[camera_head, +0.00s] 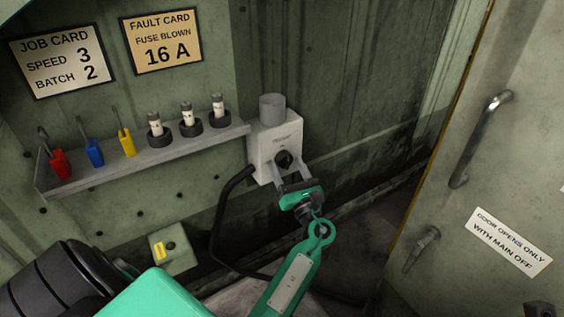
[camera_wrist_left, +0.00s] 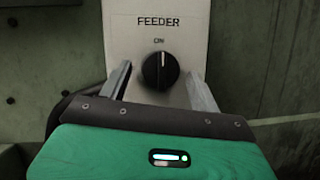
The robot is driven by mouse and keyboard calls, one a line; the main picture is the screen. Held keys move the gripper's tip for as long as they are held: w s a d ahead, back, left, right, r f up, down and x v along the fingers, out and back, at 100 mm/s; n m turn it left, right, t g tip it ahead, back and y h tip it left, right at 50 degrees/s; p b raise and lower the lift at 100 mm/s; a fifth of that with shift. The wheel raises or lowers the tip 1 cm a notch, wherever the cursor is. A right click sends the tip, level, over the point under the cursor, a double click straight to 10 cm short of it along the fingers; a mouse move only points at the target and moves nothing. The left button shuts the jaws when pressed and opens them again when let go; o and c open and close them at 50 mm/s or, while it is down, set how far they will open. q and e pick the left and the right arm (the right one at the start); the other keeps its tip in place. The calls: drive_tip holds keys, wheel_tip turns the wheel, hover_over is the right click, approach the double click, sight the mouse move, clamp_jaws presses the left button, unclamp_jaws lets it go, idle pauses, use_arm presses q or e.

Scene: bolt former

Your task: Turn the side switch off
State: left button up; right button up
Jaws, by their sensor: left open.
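The side switch is a light grey box (camera_head: 263,147) on the green wall in the head view, with a round black knob (camera_head: 284,159) on its front. In the left wrist view the box reads FEEDER, and the black knob (camera_wrist_left: 160,71) has a pale mark pointing up at the word ON. My left gripper (camera_head: 293,171) is in front of the box. Its open fingers (camera_wrist_left: 160,88) stand on either side of the knob, with a gap to it on both sides; whether they reach its depth is unclear. My right gripper is not in view.
A shelf (camera_head: 150,158) left of the box holds red, blue and yellow padlocks and several fuses. A black cable (camera_head: 216,230) hangs from the box. A yellow-marked button box (camera_head: 173,250) is below. At right is a door (camera_head: 450,230) with handles.

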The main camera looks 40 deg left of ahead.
use_arm(q)
drive_tip(key=c, duration=1)
drive_tip(key=shift+o, duration=0.2)
